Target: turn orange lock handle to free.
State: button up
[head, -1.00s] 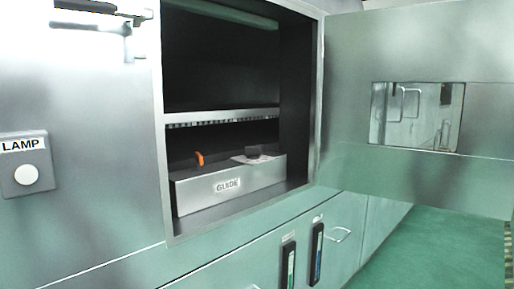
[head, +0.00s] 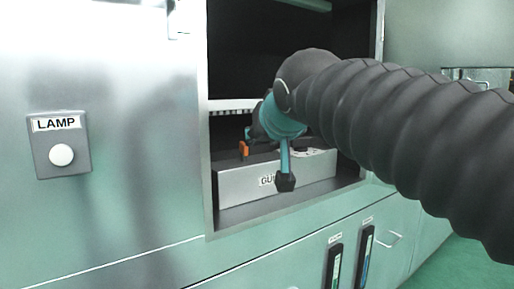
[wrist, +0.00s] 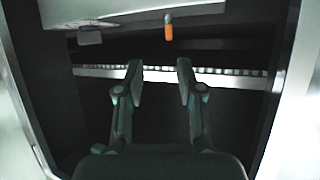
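The orange lock handle (head: 243,149) stands at the left part of the grey box marked GUIDE (head: 235,186), inside the open cabinet. It also shows near the top of the wrist view (wrist: 168,33), where the box appears inverted. My gripper (wrist: 159,72) is open and empty, its two dark fingers apart. The handle lies beyond the fingertips and is not between them.
The cabinet's shelf edge (wrist: 228,72) crosses the wrist view, and side walls bound the opening on both sides. A grey LAMP box with a white button (head: 61,155) is on the left panel.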

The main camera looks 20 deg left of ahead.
aim_at(244, 144)
jog(key=x, duration=0.4)
jog(key=a+r+x, duration=0.1)
jog(key=x, duration=0.4)
jog(key=p+x, duration=0.1)
jog(key=x, duration=0.4)
jog(key=shift+a+r, duration=0.25)
jog(key=shift+s, duration=0.1)
grip_shut()
